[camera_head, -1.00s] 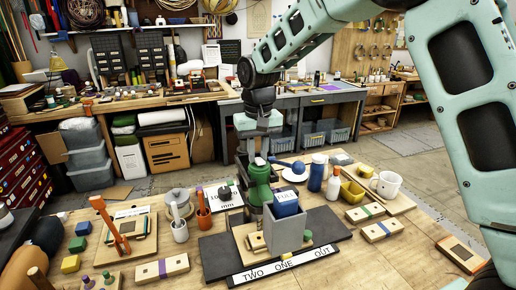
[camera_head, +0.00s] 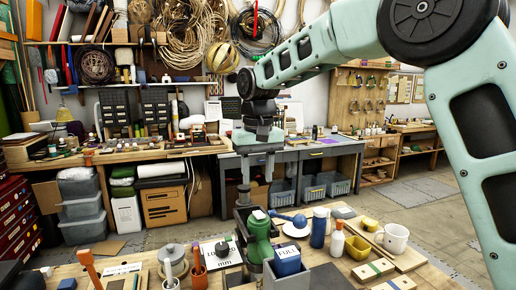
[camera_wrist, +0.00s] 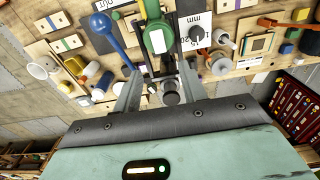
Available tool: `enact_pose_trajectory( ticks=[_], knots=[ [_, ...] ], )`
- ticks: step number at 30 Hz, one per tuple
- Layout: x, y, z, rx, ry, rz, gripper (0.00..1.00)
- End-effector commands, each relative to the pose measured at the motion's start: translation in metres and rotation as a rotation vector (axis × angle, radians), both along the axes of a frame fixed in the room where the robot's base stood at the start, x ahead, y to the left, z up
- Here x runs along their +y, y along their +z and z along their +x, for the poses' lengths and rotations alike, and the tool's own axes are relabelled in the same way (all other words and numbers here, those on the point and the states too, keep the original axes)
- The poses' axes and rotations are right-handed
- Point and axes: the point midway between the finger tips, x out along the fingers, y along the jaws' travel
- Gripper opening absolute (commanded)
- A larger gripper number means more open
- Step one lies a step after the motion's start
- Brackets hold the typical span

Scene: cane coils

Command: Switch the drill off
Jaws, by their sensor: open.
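A green machine body (camera_head: 259,230) with a pale top, which I take to be the drill, stands on the bench behind a grey box. It also shows in the wrist view (camera_wrist: 156,36), at the top, beyond my fingertips. A blue rod with a round blue end (camera_head: 299,221) lies to its right; in the wrist view the blue end (camera_wrist: 101,24) is left of the green body. I cannot tell whether they are joined. No switch is clearly readable. My gripper (camera_head: 257,187) is open and empty, above and apart from the green body; its spread fingers show in the wrist view (camera_wrist: 160,72).
An orange-handled tool (camera_head: 88,266) and cups stand left. Space above the bench is free.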

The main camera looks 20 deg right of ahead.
Motion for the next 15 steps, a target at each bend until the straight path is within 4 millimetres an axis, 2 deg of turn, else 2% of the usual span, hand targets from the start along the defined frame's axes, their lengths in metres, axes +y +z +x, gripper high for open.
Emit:
enact_pose_trajectory(
  ticks=[3,9,15],
  knots=[
    [0.000,0.027,0.000,-0.006,0.000,0.001,0.42],
    [0.000,0.065,-0.001,-0.003,0.000,0.000,0.42],
    [0.000,0.083,-0.002,-0.001,0.000,0.000,0.42]
  ],
)
